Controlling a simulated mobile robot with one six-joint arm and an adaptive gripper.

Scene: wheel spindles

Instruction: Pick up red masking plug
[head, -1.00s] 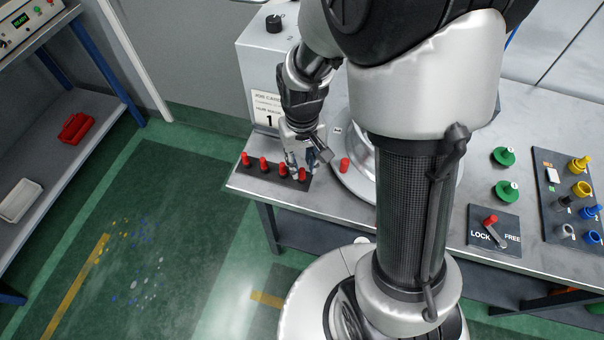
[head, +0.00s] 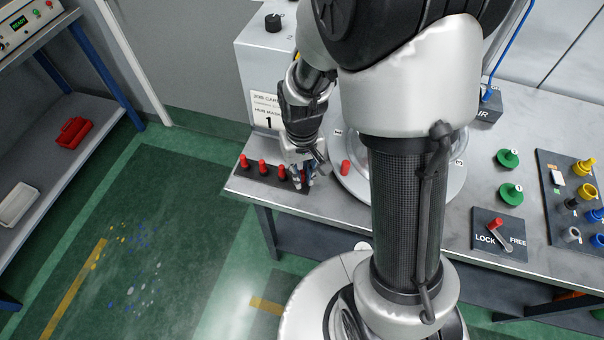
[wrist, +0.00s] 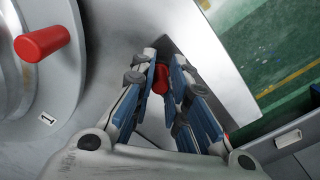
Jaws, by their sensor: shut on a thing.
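My gripper (head: 302,180) is down at the right end of a dark strip (head: 268,180) near the bench's left corner. In the wrist view the fingers of my gripper (wrist: 164,72) are closed around a red masking plug (wrist: 160,79). Only part of the plug shows between the blue-padded fingers, and its lower end is hidden. I cannot tell whether it still sits on the strip. More red plugs stand upright in a row to the left, the nearest being this plug (head: 281,172).
Another red plug (head: 346,168) stands on the round silver hub (head: 430,195), close to the right of my gripper; it also shows in the wrist view (wrist: 42,42). A grey cabinet (head: 262,80) stands behind. Green knobs (head: 508,158) and a LOCK/FREE lever plate (head: 484,247) lie farther right.

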